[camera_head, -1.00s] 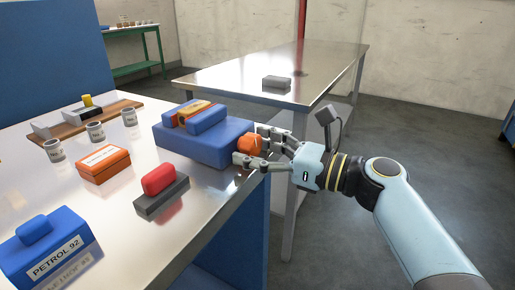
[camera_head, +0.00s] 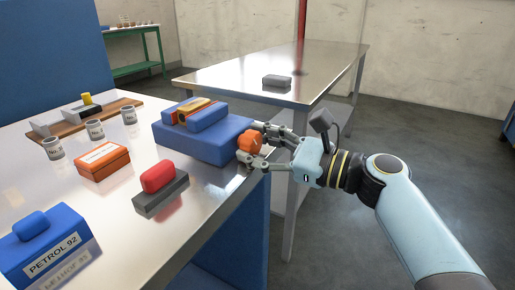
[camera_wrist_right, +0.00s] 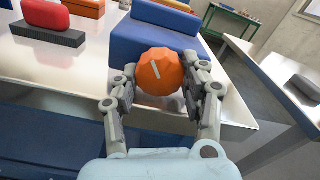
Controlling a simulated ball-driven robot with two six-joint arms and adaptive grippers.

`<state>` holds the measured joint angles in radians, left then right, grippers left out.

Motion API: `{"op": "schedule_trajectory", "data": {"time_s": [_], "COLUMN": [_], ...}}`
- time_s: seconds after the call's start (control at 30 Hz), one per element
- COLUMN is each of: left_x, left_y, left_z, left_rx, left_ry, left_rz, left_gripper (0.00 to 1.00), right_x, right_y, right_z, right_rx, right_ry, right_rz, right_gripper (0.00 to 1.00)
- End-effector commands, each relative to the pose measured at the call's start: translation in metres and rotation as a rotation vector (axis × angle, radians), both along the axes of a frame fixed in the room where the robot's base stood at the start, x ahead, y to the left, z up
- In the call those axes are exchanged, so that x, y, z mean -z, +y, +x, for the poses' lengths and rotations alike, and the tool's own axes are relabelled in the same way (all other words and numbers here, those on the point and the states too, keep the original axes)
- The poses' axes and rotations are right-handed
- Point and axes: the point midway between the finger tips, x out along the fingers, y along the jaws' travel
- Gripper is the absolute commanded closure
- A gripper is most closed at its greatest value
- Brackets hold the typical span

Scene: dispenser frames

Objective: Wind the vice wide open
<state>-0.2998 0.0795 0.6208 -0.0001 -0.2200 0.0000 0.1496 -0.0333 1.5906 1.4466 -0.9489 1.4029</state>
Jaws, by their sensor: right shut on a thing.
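The blue vice (camera_head: 205,140) sits at the right edge of the steel bench, with two blue jaws on top. An orange-brown piece (camera_head: 195,108) lies between the jaws. The vice's orange knob (camera_head: 249,141) faces the right side; it also shows in the right wrist view (camera_wrist_right: 160,75) with a pale line on its face. My right gripper (camera_head: 252,147) is shut on the knob, one finger on each side. In the right wrist view the fingers (camera_wrist_right: 160,92) flank the knob. My left gripper is not in view.
On the bench stand a red block on a grey base (camera_head: 160,182), an orange box (camera_head: 103,160), several small cups (camera_head: 95,130) and a blue PETROL 92 box (camera_head: 45,250). A second steel table (camera_head: 300,62) stands behind, with a gap of floor between.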

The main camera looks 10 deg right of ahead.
Motion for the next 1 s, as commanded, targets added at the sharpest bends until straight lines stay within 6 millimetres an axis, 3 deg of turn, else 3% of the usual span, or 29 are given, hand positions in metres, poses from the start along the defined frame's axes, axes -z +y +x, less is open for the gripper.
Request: {"op": "schedule_trajectory", "data": {"time_s": [0.33,0.37,0.53,0.83,1.0], "left_x": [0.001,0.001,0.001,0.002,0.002], "left_y": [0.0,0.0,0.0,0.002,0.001], "left_z": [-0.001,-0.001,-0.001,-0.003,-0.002], "left_rx": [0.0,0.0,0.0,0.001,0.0], "left_ry": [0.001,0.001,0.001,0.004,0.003], "left_rz": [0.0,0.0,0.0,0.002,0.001], "left_gripper": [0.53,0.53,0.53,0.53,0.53], "right_x": [0.0,0.0,0.0,0.001,0.002], "right_y": [0.0,0.0,0.0,-0.001,-0.016], "right_z": [0.0,0.0,0.0,-0.001,-0.011], "right_rx": [0.0,0.0,0.0,0.001,0.002], "right_ry": [-0.042,-0.041,-0.04,-0.039,-0.039], "right_rz": [-0.031,-0.031,-0.03,-0.03,-0.034], "right_gripper": [0.88,0.54,0.32,0.32,0.32]}}
